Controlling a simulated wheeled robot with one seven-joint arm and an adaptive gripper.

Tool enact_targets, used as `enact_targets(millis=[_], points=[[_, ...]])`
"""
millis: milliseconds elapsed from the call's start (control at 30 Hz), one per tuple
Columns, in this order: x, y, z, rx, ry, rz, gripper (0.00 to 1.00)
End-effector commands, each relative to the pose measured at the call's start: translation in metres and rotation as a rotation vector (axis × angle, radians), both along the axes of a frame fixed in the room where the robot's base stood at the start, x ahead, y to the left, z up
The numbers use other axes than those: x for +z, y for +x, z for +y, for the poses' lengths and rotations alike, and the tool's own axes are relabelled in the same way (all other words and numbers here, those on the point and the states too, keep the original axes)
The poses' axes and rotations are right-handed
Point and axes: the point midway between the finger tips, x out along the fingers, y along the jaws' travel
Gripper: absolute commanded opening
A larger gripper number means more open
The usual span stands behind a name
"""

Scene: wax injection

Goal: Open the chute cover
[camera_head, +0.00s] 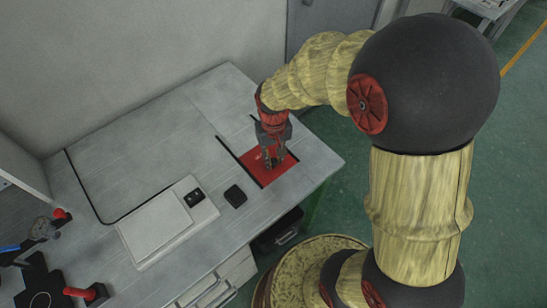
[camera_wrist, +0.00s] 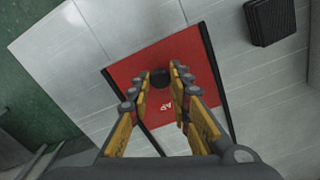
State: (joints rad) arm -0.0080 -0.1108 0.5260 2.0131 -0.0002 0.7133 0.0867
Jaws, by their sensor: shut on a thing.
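The chute cover (camera_head: 285,174) is a red square panel set in the grey table top near its right end. In the wrist view the red cover (camera_wrist: 194,48) has pale lettering and a small round black knob (camera_wrist: 158,76). My gripper (camera_head: 272,160) points down over the cover. In the wrist view the fingers of my gripper (camera_wrist: 165,78) are closed in on the knob, one on each side. The cover appears flat in the table top. The fingers hide part of the cover and the knob's sides.
A dark strip (camera_wrist: 209,60) runs along one edge of the cover. A small black box (camera_head: 235,196) and a white scale-like device (camera_head: 165,225) stand left of it on the table (camera_head: 205,112). Red-handled tools (camera_head: 88,293) lie farther left. A wall stands behind.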

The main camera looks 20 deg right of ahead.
Motion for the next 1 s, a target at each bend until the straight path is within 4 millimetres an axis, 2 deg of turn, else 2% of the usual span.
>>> enact_targets(millis=[400,533,1000], points=[[0.0,0.0,0.0,0.0,0.0,0.0,0.0],[0.001,0.007,0.003,0.001,0.0,0.002,0.0],[0.003,0.092,0.03,0.001,0.0,0.001,0.0]])
